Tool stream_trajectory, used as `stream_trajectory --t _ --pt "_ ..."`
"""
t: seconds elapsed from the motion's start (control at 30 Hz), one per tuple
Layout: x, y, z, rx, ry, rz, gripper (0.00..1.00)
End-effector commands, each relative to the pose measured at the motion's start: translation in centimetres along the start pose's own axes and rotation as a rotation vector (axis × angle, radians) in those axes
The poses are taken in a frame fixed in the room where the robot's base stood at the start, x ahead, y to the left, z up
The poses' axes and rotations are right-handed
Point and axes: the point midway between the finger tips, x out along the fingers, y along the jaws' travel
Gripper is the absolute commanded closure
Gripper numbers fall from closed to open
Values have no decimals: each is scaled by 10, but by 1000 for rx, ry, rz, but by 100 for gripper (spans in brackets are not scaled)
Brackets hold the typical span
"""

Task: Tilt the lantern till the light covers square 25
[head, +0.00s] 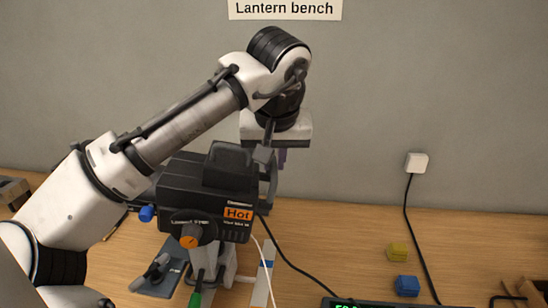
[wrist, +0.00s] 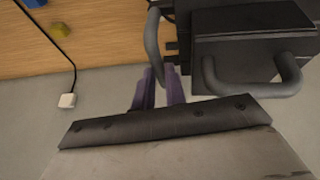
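The lantern (head: 185,185) is a black box with an orange "Hot" label and an orange-capped knob (head: 190,238), standing on a grey stand at the bench's middle left. Its dark body (wrist: 250,55) fills the wrist view's upper right. A grey bar handle (wrist: 152,40) shows on the lantern's side there. In the head view my gripper (head: 282,157) is mostly hidden at the lantern's upper right. No numbered square is visible.
A yellow block (head: 397,252) and a blue block (head: 407,285) lie on the bench at right. A black cable runs down from a white wall socket (head: 417,163). A display with green digits (head: 350,304) is cut off at the bottom edge.

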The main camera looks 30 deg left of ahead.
Motion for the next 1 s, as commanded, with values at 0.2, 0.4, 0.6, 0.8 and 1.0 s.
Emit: stream_trajectory --t 0.2,0.4,0.6,0.8,1.0 --pt "0 0 0 1 0 1 100" --pt "3 3 2 2 -1 5 100" --pt "6 4 2 -2 0 2 100" --pt "6 4 2 -3 1 1 100" --pt "5 4 2 -3 1 0 66"
